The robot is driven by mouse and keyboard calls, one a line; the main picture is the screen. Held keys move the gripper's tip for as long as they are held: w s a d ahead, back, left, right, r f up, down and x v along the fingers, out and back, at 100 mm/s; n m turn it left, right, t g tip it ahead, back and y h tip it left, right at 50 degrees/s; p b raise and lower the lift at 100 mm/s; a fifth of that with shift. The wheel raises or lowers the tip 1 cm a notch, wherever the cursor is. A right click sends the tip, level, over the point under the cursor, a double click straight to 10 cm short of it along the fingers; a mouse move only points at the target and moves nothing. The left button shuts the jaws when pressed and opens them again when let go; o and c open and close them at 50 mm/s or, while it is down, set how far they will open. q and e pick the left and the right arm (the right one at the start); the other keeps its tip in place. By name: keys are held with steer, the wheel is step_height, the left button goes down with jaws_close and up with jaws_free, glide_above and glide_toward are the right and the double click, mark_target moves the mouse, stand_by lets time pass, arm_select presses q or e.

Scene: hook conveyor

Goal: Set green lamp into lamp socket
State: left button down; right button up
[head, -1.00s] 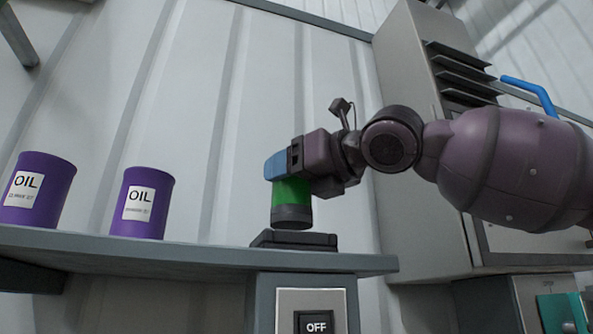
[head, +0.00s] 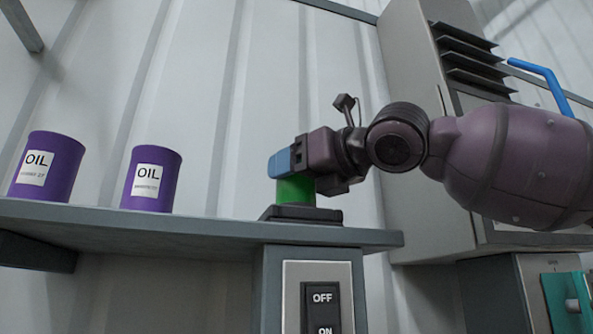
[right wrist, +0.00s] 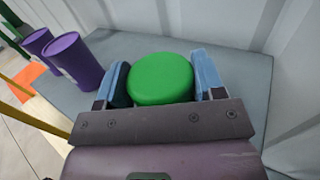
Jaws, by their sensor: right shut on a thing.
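The green lamp (head: 296,190) stands upright between the fingers of my right gripper (head: 281,163), which is shut on it. The lamp's green body meets the top of the black lamp socket (head: 302,214) on the shelf, and its dark lower end is out of sight, down inside the socket as far as I can tell. In the right wrist view the lamp's round green top (right wrist: 160,78) sits between the two blue fingers, which hide its sides. The socket is hidden there. My left gripper is not in view.
Two purple oil cans (head: 150,178) (head: 46,165) stand on the grey shelf (head: 210,222), left of the socket. An OFF/ON switch panel (head: 320,300) is below the shelf. A tall grey cabinet (head: 415,120) stands at the right, behind my right arm.

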steer(key=shift+f+p, duration=0.35)
steer(key=shift+f, duration=0.15)
stand_by(0.6)
steer(key=o, duration=1)
steer(key=shift+o, duration=0.2)
steer(key=shift+d, duration=0.1)
steer(key=v, duration=1)
steer(key=shift+s+d, duration=0.25)
steer(key=shift+s, duration=0.05)
